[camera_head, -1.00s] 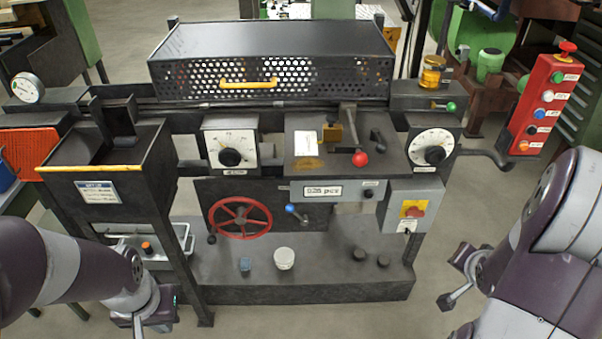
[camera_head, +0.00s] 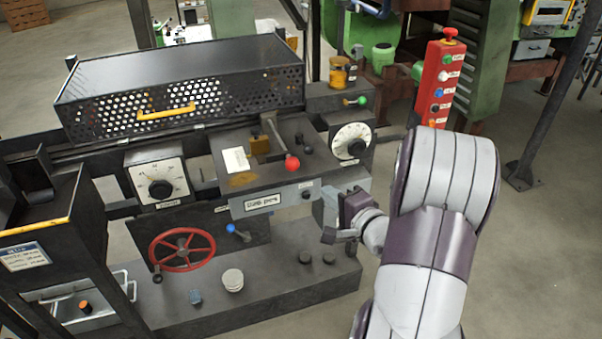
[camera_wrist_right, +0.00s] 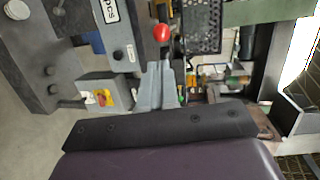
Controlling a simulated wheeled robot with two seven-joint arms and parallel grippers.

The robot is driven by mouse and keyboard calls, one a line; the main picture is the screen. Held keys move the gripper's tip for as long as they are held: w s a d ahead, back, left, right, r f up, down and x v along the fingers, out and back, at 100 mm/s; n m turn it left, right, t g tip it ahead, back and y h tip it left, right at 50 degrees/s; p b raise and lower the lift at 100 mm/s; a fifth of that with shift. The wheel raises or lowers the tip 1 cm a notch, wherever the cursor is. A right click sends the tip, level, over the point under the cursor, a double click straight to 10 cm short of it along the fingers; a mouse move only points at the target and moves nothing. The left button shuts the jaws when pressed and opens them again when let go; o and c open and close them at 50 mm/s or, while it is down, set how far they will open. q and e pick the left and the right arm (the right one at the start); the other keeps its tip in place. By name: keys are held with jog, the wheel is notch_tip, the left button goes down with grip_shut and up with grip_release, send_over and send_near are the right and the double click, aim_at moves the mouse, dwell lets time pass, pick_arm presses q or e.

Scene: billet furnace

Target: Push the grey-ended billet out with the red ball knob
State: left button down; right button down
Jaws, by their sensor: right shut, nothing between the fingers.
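The red ball knob (camera_head: 292,164) sits at the front end of a dark lever on the machine's top, right of the mesh cover. It also shows in the right wrist view (camera_wrist_right: 161,33), just beyond my fingertips. My right gripper (camera_head: 328,237) is shut and empty, in front of the machine's right side, below and to the right of the knob, not touching it. Its two grey fingers show side by side in the wrist view (camera_wrist_right: 156,72). My left gripper is out of view. I cannot make out the grey-ended billet in either view.
The perforated cover (camera_head: 180,90) with a yellow handle stands at the back left. A white dial (camera_head: 351,141) and a green knob (camera_head: 362,101) are right of the lever. A red handwheel (camera_head: 182,250) and blue-knobbed lever (camera_head: 231,228) are below. A red button box (camera_head: 437,80) stands back right.

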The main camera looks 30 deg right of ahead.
aim_at(296, 168)
jog(key=w, duration=0.4)
jog(key=w+f, duration=0.1)
jog(key=w, duration=0.3)
jog(key=w+f, duration=0.1)
jog(key=w, duration=0.3)
jog(key=shift+w+d+f+p, duration=0.25)
jog(key=shift+p, duration=0.05)
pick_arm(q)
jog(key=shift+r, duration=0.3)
